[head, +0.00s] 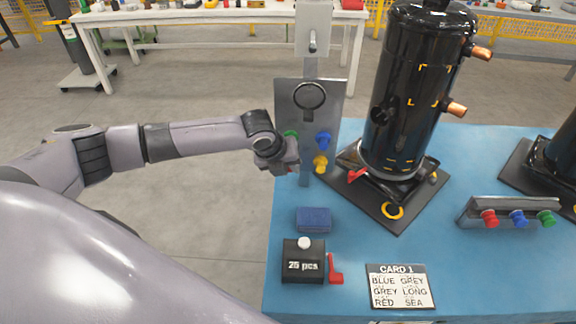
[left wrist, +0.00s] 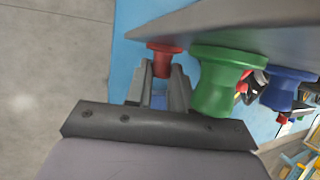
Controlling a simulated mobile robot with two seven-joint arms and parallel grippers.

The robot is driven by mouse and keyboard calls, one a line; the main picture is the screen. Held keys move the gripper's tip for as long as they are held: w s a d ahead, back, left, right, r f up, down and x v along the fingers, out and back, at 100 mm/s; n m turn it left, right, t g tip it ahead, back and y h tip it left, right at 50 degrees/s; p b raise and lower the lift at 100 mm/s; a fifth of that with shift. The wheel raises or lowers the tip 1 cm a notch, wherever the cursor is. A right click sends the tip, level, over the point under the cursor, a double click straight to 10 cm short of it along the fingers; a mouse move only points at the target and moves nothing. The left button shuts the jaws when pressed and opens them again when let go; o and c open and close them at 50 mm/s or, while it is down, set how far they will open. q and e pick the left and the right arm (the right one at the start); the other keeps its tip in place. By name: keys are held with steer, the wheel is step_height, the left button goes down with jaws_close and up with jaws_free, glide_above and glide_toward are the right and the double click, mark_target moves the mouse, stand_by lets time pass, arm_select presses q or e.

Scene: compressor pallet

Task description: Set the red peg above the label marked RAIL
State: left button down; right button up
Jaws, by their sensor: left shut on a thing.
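My left gripper (head: 290,166) is at the lower left of an upright grey panel (head: 298,125). In the left wrist view its two fingers (left wrist: 158,88) are closed around a red peg (left wrist: 163,60). The red peg's wide end is close to the panel's face (left wrist: 215,25); whether it touches cannot be told. A green peg (left wrist: 219,85) is on the panel beside the gripper, with a blue peg (head: 323,140) to its right and a yellow peg (head: 320,163) below the blue one. No label reading RAIL is legible. My right gripper is not in view.
A black compressor (head: 415,90) stands right of the panel on the blue table (head: 465,160). A rack (head: 503,211) with red, blue and green pegs is at right. In front are a blue block (head: 314,219), a black box (head: 303,267) and a word card (head: 400,287).

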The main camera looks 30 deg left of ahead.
arm_select(q)
steer(key=shift+s, duration=0.15)
steer(key=s+d+p, duration=0.1)
steer(key=s+p, duration=0.2)
steer(key=s+d+p, duration=0.1)
steer(key=s, duration=0.1)
steer(key=shift+s+d+p, duration=0.15)
steer(key=shift+d+p, duration=0.15)
stand_by(0.8)
steer(key=shift+d, duration=0.1)
